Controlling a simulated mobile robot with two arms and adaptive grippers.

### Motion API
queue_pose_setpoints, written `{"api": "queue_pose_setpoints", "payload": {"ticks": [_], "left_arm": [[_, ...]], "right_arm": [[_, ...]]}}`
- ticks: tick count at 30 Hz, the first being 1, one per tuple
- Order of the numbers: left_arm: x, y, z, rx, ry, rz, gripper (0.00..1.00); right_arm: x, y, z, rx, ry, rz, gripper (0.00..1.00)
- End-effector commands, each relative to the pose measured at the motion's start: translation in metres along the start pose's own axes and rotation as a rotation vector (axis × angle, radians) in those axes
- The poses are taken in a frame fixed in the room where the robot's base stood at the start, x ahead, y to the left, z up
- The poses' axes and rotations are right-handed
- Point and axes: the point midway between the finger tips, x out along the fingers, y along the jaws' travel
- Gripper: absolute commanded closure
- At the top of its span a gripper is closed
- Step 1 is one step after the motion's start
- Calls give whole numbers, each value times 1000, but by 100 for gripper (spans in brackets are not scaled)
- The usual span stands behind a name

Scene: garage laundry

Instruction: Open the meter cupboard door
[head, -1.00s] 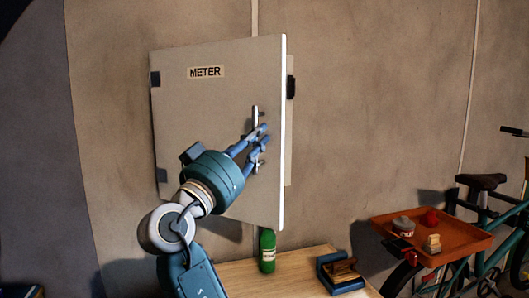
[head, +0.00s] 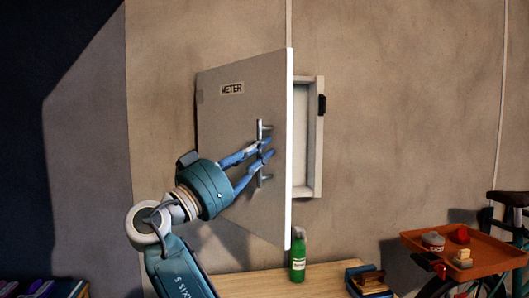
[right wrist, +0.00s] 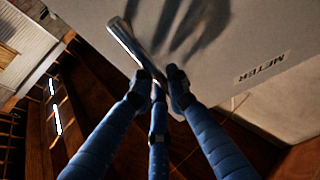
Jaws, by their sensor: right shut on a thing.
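The meter cupboard door (head: 225,120) is a pale panel with a METER label (head: 232,88). It stands partly open, hinged on its left, with its right edge swung out from the wall. The pale cupboard box (head: 308,135) shows behind it on the right, with a dark latch on its rim. My right gripper (head: 268,147) is shut on the upright metal door handle (head: 259,128). The handle also shows between the fingers in the right wrist view (right wrist: 128,42). Most of the cupboard's inside is hidden by the door. My left gripper is not in view.
A wooden bench (head: 250,285) stands below the cupboard, with a green bottle (head: 298,258) and a blue box (head: 368,280) on it. At the right, an orange tray (head: 490,258) holding small items is beside a bicycle. The wall between is bare.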

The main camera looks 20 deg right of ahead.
Motion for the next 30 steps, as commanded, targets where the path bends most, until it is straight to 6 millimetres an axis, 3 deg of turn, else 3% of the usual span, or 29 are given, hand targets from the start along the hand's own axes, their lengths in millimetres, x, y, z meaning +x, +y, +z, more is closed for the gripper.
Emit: {"api": "queue_pose_setpoints", "payload": {"ticks": [8, 9, 10, 20, 30], "left_arm": [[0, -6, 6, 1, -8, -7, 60], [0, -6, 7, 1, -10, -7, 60], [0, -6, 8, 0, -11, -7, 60], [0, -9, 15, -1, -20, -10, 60], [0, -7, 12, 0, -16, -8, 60]], "right_arm": [[0, 0, 3, -6, -4, 0, 100], [0, 0, 3, -6, -4, 0, 81], [0, 0, 3, -6, -4, 0, 77], [1, 0, -2, -2, -1, 1, 77], [23, 0, -55, 0, -1, 1, 77]]}}
